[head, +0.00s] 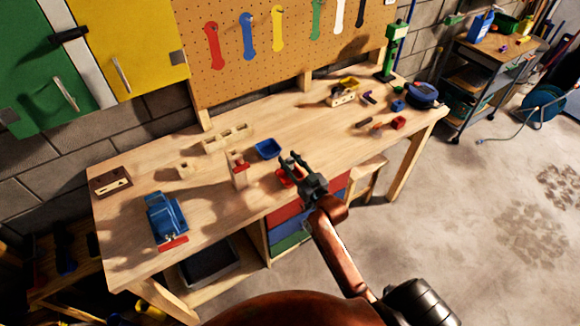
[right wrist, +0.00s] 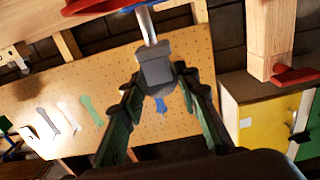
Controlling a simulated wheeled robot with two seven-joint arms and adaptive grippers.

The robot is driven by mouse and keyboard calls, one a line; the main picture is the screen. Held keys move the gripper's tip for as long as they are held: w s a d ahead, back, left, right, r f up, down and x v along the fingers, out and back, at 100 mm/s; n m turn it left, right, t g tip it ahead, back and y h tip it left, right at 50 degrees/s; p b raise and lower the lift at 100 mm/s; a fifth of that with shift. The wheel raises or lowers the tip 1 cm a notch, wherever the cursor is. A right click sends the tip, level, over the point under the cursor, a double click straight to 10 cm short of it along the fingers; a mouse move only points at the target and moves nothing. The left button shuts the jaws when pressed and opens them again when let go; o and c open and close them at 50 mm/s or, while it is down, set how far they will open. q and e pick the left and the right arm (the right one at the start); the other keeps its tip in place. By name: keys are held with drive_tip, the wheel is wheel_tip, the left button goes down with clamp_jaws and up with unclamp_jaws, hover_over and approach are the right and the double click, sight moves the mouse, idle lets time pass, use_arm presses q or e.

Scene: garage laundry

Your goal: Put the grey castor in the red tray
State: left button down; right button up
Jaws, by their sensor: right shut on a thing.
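My right gripper (head: 291,162) is over the workbench at the red tray (head: 285,181), partly covering it. In the right wrist view the gripper (right wrist: 158,80) is shut on the grey castor (right wrist: 156,68), a dark grey block with a pale metal stem. The stem points to the top of that picture, where part of the red tray (right wrist: 92,6) shows. I cannot tell whether castor and tray touch. In the head view the castor is not clearly seen at the fingers. My left gripper is not in view.
A blue tray (head: 268,149) lies just behind the red tray. A wooden post with red parts (head: 238,171) stands close to the left. A blue vise-like tool (head: 165,217) is at the bench's left end.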

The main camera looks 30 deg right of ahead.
drive_tip(key=shift+w+d+f, duration=0.2)
drive_tip(key=shift+w+f, duration=0.1)
drive_tip(key=shift+f, duration=1.55)
drive_tip(key=shift+f, duration=0.2)
drive_tip(key=o, duration=1.2)
